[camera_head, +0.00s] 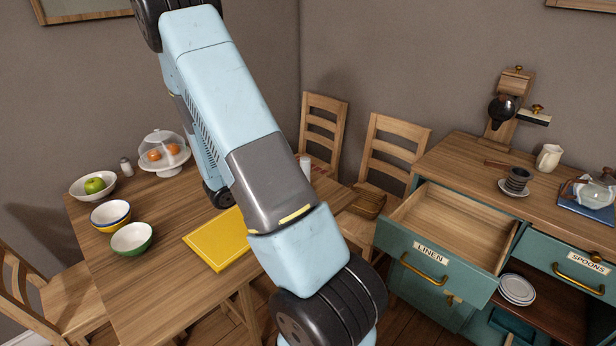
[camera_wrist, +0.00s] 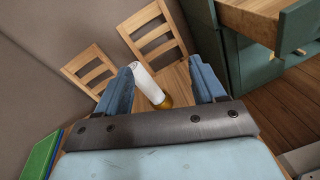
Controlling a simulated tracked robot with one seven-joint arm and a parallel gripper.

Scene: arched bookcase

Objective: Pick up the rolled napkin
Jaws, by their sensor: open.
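The rolled napkin (camera_wrist: 145,80) shows in the wrist view as a white roll with an orange-gold band (camera_wrist: 164,101) at its lower end. It lies over the wooden table, between the two blue fingers of my gripper (camera_wrist: 161,72) as seen from the wrist. In the head view my arm hides the gripper. A small white piece (camera_head: 305,166) shows just right of the arm; I cannot tell whether it is the napkin.
The table (camera_head: 165,290) also holds a yellow board (camera_head: 215,243), several bowls, a salt shaker (camera_head: 126,167) and a domed cake stand (camera_head: 163,154). Chairs (camera_head: 323,130) stand behind. At right, the LINEN drawer (camera_head: 440,262) stands open.

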